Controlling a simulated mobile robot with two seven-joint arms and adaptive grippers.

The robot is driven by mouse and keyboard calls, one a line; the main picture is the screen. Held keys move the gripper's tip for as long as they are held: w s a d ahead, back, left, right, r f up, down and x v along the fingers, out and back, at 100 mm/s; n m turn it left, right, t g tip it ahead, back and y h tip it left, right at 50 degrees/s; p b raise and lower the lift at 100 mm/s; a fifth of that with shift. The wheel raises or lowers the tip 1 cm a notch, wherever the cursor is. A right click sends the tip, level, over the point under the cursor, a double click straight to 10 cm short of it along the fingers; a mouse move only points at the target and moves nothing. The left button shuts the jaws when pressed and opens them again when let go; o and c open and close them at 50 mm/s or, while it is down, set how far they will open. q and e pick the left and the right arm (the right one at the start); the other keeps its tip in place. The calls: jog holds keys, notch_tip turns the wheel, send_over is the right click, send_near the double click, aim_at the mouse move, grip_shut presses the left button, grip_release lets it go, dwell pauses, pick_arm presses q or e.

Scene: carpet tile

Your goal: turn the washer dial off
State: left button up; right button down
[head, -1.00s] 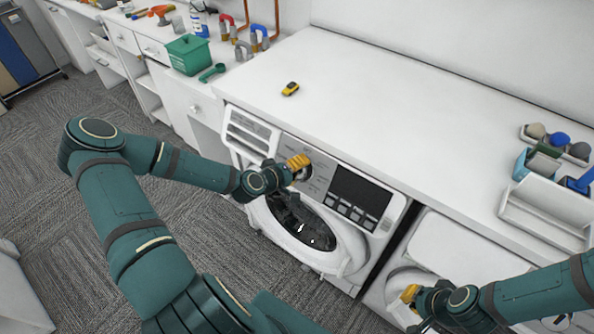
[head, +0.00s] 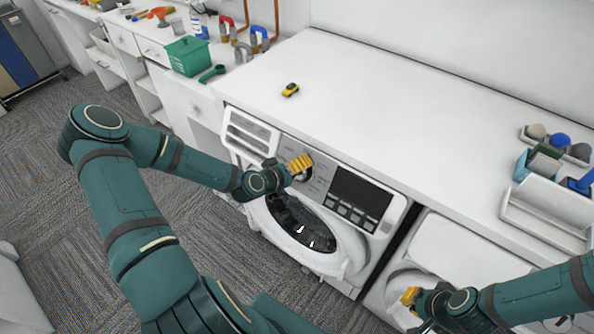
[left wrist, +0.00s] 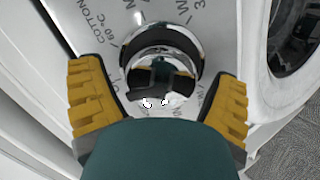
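The washer (head: 290,240) is white and stands under the counter, with its dial on the front panel left of a dark display (head: 360,192). In the head view the dial (head: 304,175) is partly hidden by my left gripper (head: 300,163). In the left wrist view the shiny chrome dial (left wrist: 160,52) has printed marks around it, including "COTTON". My left gripper (left wrist: 158,80) is open, with one yellow finger on each side of the dial; contact is not clear. My right gripper (head: 410,297) is low at the right, in front of a second white machine; its opening is unclear.
The washer's round door (head: 300,232) lies below the panel. A small yellow object (head: 290,90) lies on the mostly clear white counter (head: 400,120). A white tray (head: 548,212) sits at the right. A green box (head: 187,56) stands on the left bench.

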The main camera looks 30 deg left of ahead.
dwell(0.3)
pick_arm(q)
jog(key=v, duration=1.2)
dwell(0.3)
jog(key=s+d+f+m+g+b, duration=0.2)
jog(key=d+f, duration=0.6)
jog(key=d, duration=0.4)
jog(key=s+d+f+m+g+h+b, duration=0.1)
jog(key=s+d+f+m+g+b, duration=0.2)
jog(key=d+f+m+g, duration=0.4)
jog(key=shift+s+d+f+g, duration=0.4)
jog(key=shift+d+f+g, duration=0.35)
jog(key=shift+d, duration=1.9)
